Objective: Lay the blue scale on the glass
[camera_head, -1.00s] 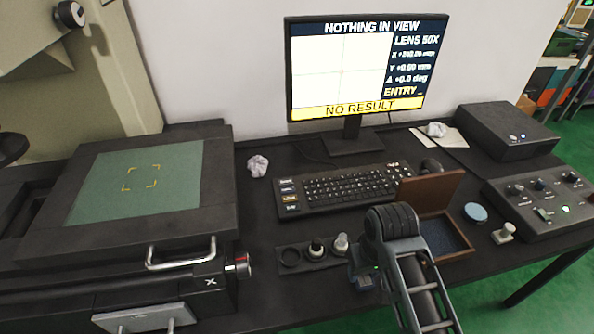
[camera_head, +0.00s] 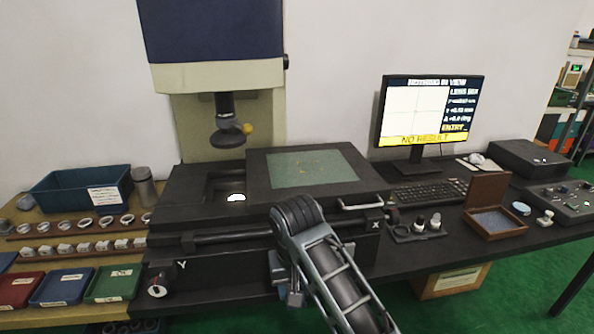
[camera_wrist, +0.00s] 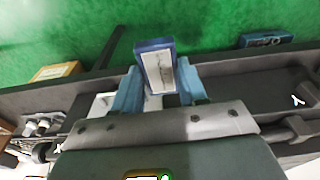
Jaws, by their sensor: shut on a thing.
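The blue scale (camera_wrist: 157,68), a small blue-edged piece with a pale marked face, stands between the two blue-grey fingers of my gripper (camera_wrist: 158,90) in the wrist view. The gripper is shut on it. In the head view my gripper (camera_head: 290,287) is in front of the measuring stage, below the level of the glass, and the arm partly hides it. The glass (camera_head: 318,160) is a green pane set in the dark stage frame, up and to the right of the gripper, with faint yellow corner marks and nothing lying on it.
The lens column (camera_head: 228,120) rises behind the stage. The stage handle (camera_head: 362,203) and knobs are to the right. A blue bin (camera_head: 80,190), rows of rings and coloured trays (camera_head: 62,287) are at left. The monitor (camera_head: 428,112), keyboard and open wooden box (camera_head: 495,222) are at right.

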